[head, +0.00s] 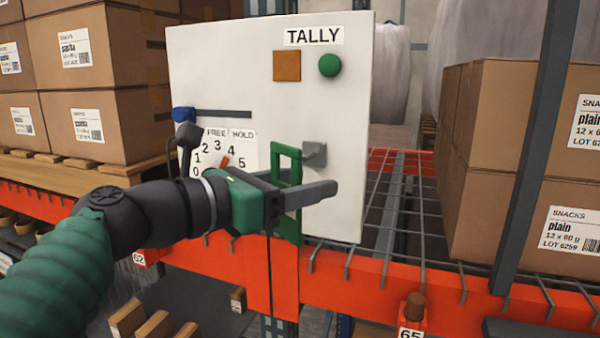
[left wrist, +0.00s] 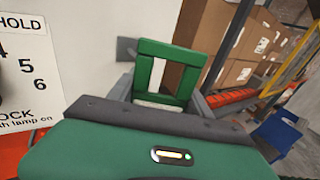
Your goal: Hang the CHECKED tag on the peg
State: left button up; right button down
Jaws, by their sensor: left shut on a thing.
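My left gripper (head: 304,195) is shut on a green tag (head: 287,157), held upright in front of the white panel (head: 230,70). The tag is a flat frame with an open slot in its upper part; no lettering on it can be read. In the left wrist view the tag (left wrist: 147,68) stands between the fingers (left wrist: 160,100). The grey peg (head: 314,154) juts from the panel just right of the tag's upper part in the head view. In the left wrist view the peg (left wrist: 126,48) shows at the tag's left, partly hidden. I cannot tell whether they touch. My right gripper is not in view.
The panel carries a TALLY label (head: 314,36), an orange square (head: 287,66), a green button (head: 330,65) and a numbered dial plate (head: 245,150). An orange rack beam (head: 380,278) runs below. Stacked cartons (head: 490,150) stand to the right. Space right of the gripper is open.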

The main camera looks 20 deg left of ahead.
pick_arm(q)
jog(key=w, duration=0.2)
jog(key=w+p, duration=0.1)
jog(key=w, duration=0.2)
jog(key=shift+w+d+f, duration=0.1)
jog(key=shift+w+f, duration=0.1)
jog(key=shift+w, duration=0.05)
jog(key=shift+r+p, duration=0.3)
jog(key=shift+r, duration=0.15)
jog(key=shift+w+a+f, duration=0.1)
jog(key=shift+a+f, duration=0.15)
jog(key=shift+f, duration=0.15)
jog(key=shift+f+b, duration=0.25)
jog(key=shift+b, duration=0.15)
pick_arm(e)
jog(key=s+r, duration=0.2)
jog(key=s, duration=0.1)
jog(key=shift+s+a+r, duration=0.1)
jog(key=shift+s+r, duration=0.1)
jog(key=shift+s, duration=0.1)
pick_arm(q)
jog(key=shift+w+f, duration=0.1)
jog(key=shift+f, duration=0.05)
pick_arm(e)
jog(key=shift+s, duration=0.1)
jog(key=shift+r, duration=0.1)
